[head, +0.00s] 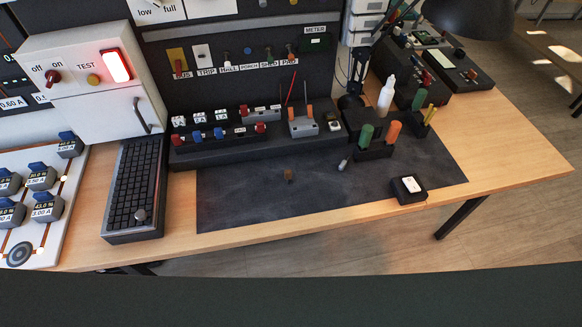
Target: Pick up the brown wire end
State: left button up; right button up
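A small brown piece (288,175), which looks like the brown wire end, lies on the dark mat (240,205) in the middle of the table. It is too small to make out its exact shape. Two thin upright wires, one red (292,88) and one darker red, stand at a grey connector block with orange levers (303,125) behind the mat. Neither of my grippers is in view.
A black box with a white label (408,189) sits at the mat's right front. A holder with green (366,134) and orange (393,131) handles stands behind it. A lamp (470,15) overhangs upper right. The mat's left half is clear.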

aim_at(287, 173)
jog(key=l+u, duration=0.2)
jog(key=l, duration=0.3)
jog(key=l+u, duration=0.2)
jog(key=l, duration=0.3)
jog(key=k+l+u, duration=0.2)
jog(key=l, duration=0.25)
jog(key=l+u, duration=0.2)
jog(key=l, duration=0.3)
jog(key=k+l+u, duration=0.25)
jog(key=l, duration=0.2)
jog(key=i, duration=0.1)
